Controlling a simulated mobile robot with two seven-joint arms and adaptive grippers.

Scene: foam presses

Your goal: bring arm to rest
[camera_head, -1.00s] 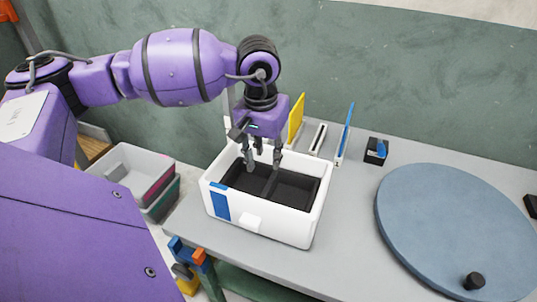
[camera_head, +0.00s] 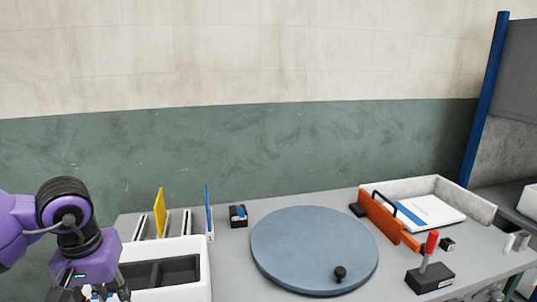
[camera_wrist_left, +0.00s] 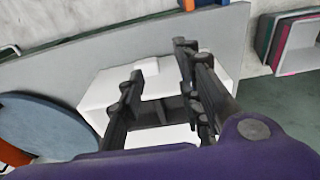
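My left arm comes in from the left in the head view, with my left gripper (camera_head: 92,292) low at the bottom edge, partly cut off. It is over or beside the left part of a white box (camera_head: 205,270) with dark compartments. In the left wrist view the gripper (camera_wrist_left: 160,95) has its fingers spread apart with nothing held between them. The white box (camera_wrist_left: 98,92) lies below the fingers there. My right gripper is in neither view.
A round blue-grey disc (camera_head: 310,245) with a black knob takes up the table's middle. Yellow (camera_head: 160,212) and blue (camera_head: 208,208) upright panels stand behind the box. To the right are a red-handled lever (camera_head: 431,262), an orange panel (camera_head: 382,217) and a white-grey tray (camera_head: 470,205).

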